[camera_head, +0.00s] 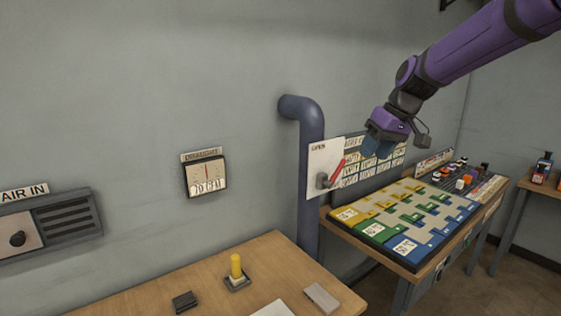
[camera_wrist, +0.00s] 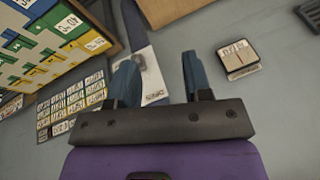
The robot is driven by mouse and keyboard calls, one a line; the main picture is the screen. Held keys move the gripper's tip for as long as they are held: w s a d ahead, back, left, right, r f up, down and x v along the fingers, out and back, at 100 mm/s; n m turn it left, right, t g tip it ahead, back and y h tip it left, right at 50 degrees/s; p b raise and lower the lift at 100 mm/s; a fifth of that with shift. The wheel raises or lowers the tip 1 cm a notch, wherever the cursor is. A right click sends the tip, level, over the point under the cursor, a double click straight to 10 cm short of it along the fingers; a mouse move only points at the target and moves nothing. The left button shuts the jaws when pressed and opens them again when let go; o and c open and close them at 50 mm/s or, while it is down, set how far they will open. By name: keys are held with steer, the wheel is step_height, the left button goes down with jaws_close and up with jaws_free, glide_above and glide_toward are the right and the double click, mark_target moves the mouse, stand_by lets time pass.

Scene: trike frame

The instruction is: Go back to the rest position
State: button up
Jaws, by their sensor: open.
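My gripper (camera_head: 378,146) is at the end of my purple arm, in the upper right of the head view. It is in front of the wall, near a white panel (camera_head: 322,160) with a red lever (camera_head: 338,172). In the wrist view my gripper (camera_wrist: 160,78) shows two blue fingers set apart with nothing between them. The white panel (camera_wrist: 153,88) shows partly behind the fingers there. Whether a finger touches the lever or panel I cannot tell.
A blue pipe (camera_head: 309,170) runs down the wall beside the panel. A board with coloured tiles (camera_head: 405,222) lies on a table at right. A wooden desk (camera_head: 215,295) with a yellow peg (camera_head: 236,267) stands in front. A gauge (camera_head: 206,176) hangs on the wall.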

steer(key=s+d+m+t+h, duration=0.1)
steer(key=s+d, duration=0.3)
steer(key=s, duration=1.2)
steer(key=s+d+m+t+h, duration=0.2)
steer(key=s+d+m+h, duration=0.1)
steer(key=s, duration=1.4)
steer(key=shift+d+r+m, duration=0.35)
steer(key=shift+d+m, duration=0.15)
steer(key=shift+d, duration=0.05)
steer(key=shift+w, duration=0.1)
